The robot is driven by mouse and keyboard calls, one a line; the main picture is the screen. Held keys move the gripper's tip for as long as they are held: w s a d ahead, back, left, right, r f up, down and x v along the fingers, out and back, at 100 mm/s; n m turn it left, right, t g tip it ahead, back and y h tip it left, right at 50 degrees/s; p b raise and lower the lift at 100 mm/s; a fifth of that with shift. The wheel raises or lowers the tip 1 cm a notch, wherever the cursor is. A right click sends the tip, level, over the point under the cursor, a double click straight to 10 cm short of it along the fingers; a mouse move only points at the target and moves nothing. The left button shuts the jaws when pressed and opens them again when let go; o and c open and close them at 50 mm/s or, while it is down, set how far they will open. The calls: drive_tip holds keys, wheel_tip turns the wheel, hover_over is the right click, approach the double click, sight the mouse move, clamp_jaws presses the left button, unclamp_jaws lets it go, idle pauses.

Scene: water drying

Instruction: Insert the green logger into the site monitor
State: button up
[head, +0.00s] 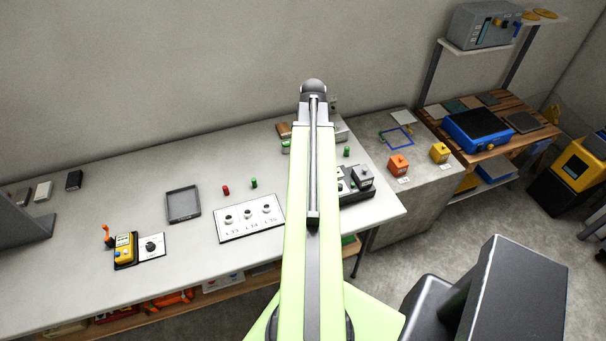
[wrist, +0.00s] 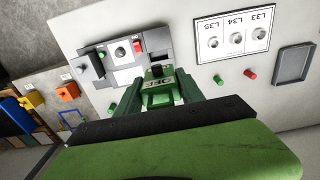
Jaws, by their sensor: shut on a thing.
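My gripper (wrist: 157,76) is shut on the green logger (wrist: 158,87), which shows between the two green fingers with a lettered light face. Beyond the fingertips is a grey unit (wrist: 156,42), which looks like the site monitor, with a red button beside it. The logger's far end is at or just short of this unit's near edge; I cannot tell whether they touch or whether any of it is inside. In the head view my arm hides the gripper and the logger; part of a dark-and-grey panel (head: 357,195) shows right of the arm.
A white panel with three round sockets (head: 250,218), a red peg (head: 226,190), a green peg (head: 254,183) and a grey tray (head: 183,204) lie left of my arm. Orange (head: 398,165) and yellow (head: 439,153) blocks stand on the right-hand bench.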

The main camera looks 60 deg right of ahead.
drive_tip(key=shift+s+d+r, duration=0.1)
drive_tip(key=shift+s+d, duration=0.05)
drive_tip(key=shift+s, duration=0.2)
drive_tip(key=shift+w+f, duration=0.25)
wheel_tip(320, 180, down, 13)
drive_tip(key=b, duration=1.3)
drive_tip(key=shift+d+f+b, duration=0.15)
drive_tip(key=shift+b, duration=0.2)
drive_tip(key=shift+f, duration=0.25)
drive_tip(key=shift+f+b, duration=1.6)
drive_tip(key=shift+b, duration=0.25)
drive_tip(key=o, duration=1.5)
